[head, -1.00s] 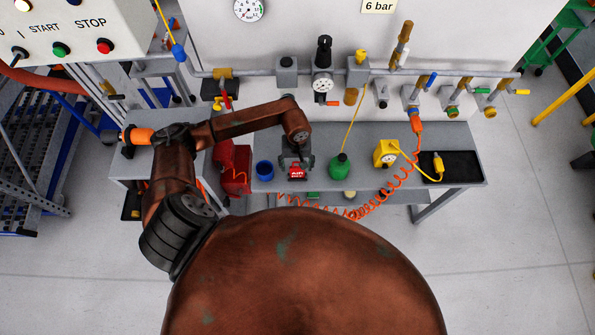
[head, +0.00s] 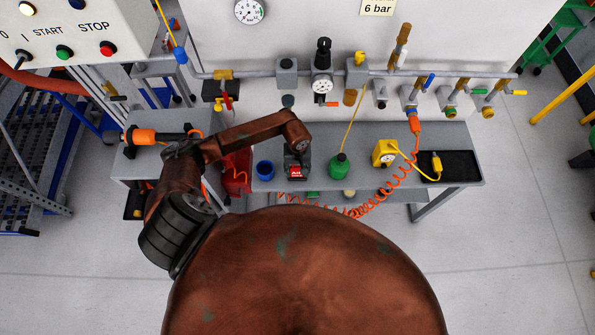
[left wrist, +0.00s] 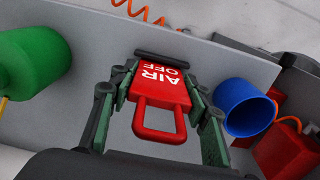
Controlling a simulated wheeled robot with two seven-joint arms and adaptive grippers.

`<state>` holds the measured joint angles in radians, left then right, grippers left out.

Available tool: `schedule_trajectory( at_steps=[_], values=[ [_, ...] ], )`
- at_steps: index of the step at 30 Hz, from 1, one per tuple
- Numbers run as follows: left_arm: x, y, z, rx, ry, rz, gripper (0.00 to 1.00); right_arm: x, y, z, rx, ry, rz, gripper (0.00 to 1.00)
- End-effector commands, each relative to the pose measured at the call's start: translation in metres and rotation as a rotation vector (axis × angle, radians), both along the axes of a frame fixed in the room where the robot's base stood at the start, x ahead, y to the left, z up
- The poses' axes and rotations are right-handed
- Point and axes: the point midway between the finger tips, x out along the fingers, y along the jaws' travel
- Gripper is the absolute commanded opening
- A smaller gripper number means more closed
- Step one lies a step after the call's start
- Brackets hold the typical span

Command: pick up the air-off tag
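The air-off tag (head: 295,171) is red with white "AIR OFF" lettering and sits near the front edge of the grey bench (head: 325,183). In the left wrist view the tag (left wrist: 158,90) shows its loop handle towards the camera, with a dark bar at its far end. My left gripper (head: 297,164) is down at the tag. Its green fingers (left wrist: 162,72) stand apart, one on each side of the tag. The fingertips are very close to its edges; contact cannot be made out. My right gripper is not in view.
Further right are a yellow gauge device (head: 385,152), a coiled orange hose (head: 388,190) and a black tray (head: 462,166). Pipes and valves run behind the bench.

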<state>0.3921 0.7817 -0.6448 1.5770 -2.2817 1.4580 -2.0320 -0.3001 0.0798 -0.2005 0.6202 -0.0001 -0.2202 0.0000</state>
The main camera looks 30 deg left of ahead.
Motion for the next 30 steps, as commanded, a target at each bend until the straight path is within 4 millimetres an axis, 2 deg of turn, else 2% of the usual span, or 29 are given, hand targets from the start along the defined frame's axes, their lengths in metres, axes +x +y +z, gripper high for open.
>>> schedule_trajectory(
  at_steps=[2, 9, 20, 23, 27, 30],
  values=[
    [0.0, 0.0, 0.0, 0.0, 0.0, 0.0, 0.36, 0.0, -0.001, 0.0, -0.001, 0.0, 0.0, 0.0],
    [0.0, 0.0, 0.0, 0.0, 0.0, 0.0, 0.2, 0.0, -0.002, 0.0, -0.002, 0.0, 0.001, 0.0],
    [0.001, 0.0, 0.004, 0.0, -0.002, -0.001, 0.19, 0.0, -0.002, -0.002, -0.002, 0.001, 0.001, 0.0],
    [0.002, 0.0, 0.012, 0.002, -0.005, -0.002, 0.19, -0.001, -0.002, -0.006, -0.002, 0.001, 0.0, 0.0],
    [0.002, 0.001, 0.032, 0.004, -0.006, -0.004, 0.19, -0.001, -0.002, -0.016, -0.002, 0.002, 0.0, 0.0],
    [-0.011, -0.013, 0.052, 0.001, -0.004, -0.008, 0.19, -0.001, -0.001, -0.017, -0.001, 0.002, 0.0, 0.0]
  ],
)
